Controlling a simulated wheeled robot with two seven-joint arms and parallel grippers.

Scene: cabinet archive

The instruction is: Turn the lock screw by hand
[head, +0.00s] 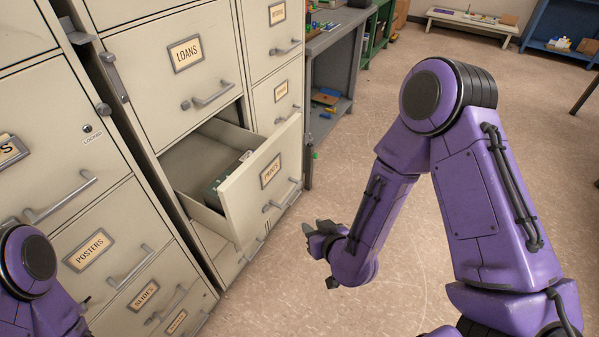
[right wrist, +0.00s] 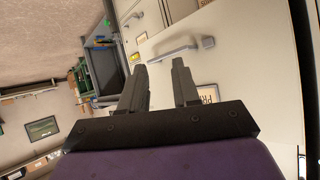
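Small round knobs that look like screws sit left of the drawer handles. One knob (head: 185,105) is on the LOANS drawer front, and another (head: 266,208) is on the pulled-out PRINTS drawer (head: 240,196). I cannot tell which is the lock screw. My right gripper (head: 317,242) hangs in front of the PRINTS drawer, apart from it. In the right wrist view its two fingers (right wrist: 160,88) are spread with nothing between them. A knob (right wrist: 208,42) shows beyond them at one end of a handle (right wrist: 173,50). My left gripper is out of view.
Beige cabinets fill the left, with POSTERS (head: 90,241) and SLIDES (head: 145,293) drawers shut. A round keyhole lock (head: 87,128) sits on the left cabinet. Green files (head: 222,178) stand inside the PRINTS drawer. A grey workbench (head: 335,50) stands behind. The floor at right is clear.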

